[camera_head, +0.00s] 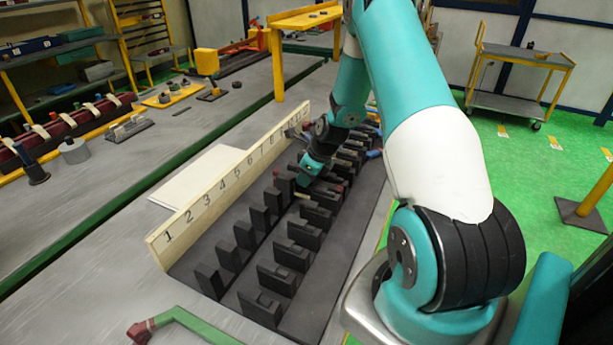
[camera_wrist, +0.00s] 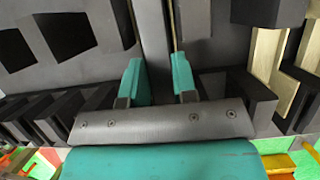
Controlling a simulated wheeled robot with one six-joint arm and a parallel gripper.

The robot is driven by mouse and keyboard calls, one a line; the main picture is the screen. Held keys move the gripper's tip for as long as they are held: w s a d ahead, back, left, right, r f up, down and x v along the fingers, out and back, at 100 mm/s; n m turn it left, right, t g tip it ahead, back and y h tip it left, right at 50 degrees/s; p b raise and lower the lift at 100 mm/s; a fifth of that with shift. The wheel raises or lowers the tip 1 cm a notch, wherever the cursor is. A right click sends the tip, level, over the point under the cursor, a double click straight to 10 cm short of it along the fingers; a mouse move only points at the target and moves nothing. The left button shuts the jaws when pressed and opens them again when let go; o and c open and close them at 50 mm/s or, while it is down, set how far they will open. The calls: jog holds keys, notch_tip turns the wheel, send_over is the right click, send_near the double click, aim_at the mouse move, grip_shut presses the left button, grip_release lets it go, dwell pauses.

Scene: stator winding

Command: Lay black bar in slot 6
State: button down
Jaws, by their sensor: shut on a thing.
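My gripper (camera_head: 308,170) is low over the dark slotted stator block (camera_head: 225,262), around the middle of its row of slots. In the wrist view its two teal fingers (camera_wrist: 158,82) straddle a long dark grey bar (camera_wrist: 152,40), which I take for the black bar, and are shut on it. The bar runs away from me between dark block teeth (camera_wrist: 70,30). I cannot tell whether it rests on the slot floor. In the head view the bar is hard to make out. The pale number board (camera_head: 205,200) shows the 6 (camera_head: 250,160) just left of the gripper.
Pale brass-coloured pieces (camera_wrist: 266,55) sit between teeth at right in the wrist view. A green bar with a red end (camera_head: 185,322) lies in the foreground. A blue piece (camera_head: 375,153) shows beyond the gripper. Slots near the low numbers look empty.

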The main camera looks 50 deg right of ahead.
jog(key=shift+f, duration=0.45)
dwell(0.3)
jog(key=c, duration=0.8)
grip_release()
jog(key=shift+r, duration=0.1)
jog(key=shift+r+p, duration=0.55)
jog(key=shift+r, duration=0.15)
jog(key=shift+r, duration=0.1)
notch_tip(320, 180, up, 7)
jog(key=p, duration=0.6)
jog(key=shift+r, duration=0.2)
